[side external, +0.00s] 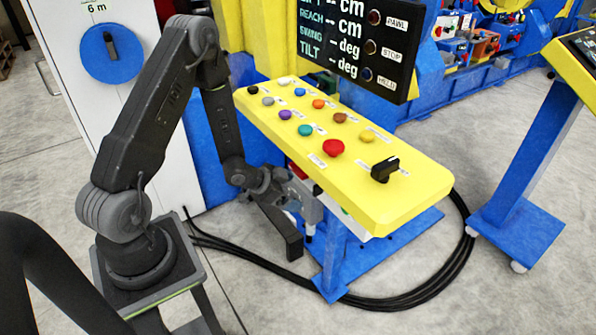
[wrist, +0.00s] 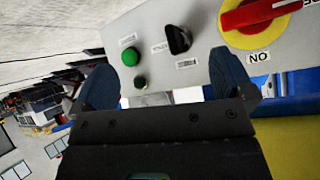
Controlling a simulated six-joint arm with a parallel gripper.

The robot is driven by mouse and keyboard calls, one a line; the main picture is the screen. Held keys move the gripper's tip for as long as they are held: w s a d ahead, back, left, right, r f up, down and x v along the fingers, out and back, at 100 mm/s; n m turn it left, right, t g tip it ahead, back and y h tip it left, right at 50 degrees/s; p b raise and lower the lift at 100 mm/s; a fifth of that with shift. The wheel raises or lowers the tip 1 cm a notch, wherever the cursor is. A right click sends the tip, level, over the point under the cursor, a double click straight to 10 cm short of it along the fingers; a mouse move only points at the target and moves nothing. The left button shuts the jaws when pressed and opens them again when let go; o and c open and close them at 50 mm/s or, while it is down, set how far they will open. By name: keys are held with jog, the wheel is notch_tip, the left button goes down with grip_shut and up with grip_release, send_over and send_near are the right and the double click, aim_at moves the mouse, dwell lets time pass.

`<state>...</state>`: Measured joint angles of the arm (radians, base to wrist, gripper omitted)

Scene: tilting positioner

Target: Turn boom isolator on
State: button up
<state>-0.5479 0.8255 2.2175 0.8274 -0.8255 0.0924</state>
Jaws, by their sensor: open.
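In the wrist view a red rotary handle on a yellow disc (wrist: 255,18) sits on a grey panel (wrist: 150,62) at the upper right. An upside-down label beside it reads ON. I take it for the isolator; no boom label is readable. My gripper (wrist: 165,82) is open and empty. Its two blue-tipped fingers stand apart in front of the panel, with the handle beyond the right finger. In the side external view my gripper (side external: 288,218) is low beside the yellow console, at the near side of its stand; the red handle is not clearly visible there.
The same panel holds a black selector knob (wrist: 179,39) and green buttons (wrist: 130,56). The yellow console (side external: 395,190) overhangs my gripper, with coloured buttons, a red mushroom button (side external: 333,147) and a black knob (side external: 384,168). Black cables (side external: 400,292) loop on the floor.

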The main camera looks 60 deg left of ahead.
jog(key=a+f+n+t, duration=0.2)
jog(key=a+f+t, duration=0.1)
jog(key=a, duration=0.2)
jog(key=n+t+y, duration=0.2)
jog(key=n+t, duration=0.1)
jog(key=t, duration=0.2)
send_near(295, 172)
jog(key=w, duration=1.1)
jog(key=shift+w, duration=0.1)
jog(key=shift+c, duration=0.3)
jog(key=c, duration=0.7)
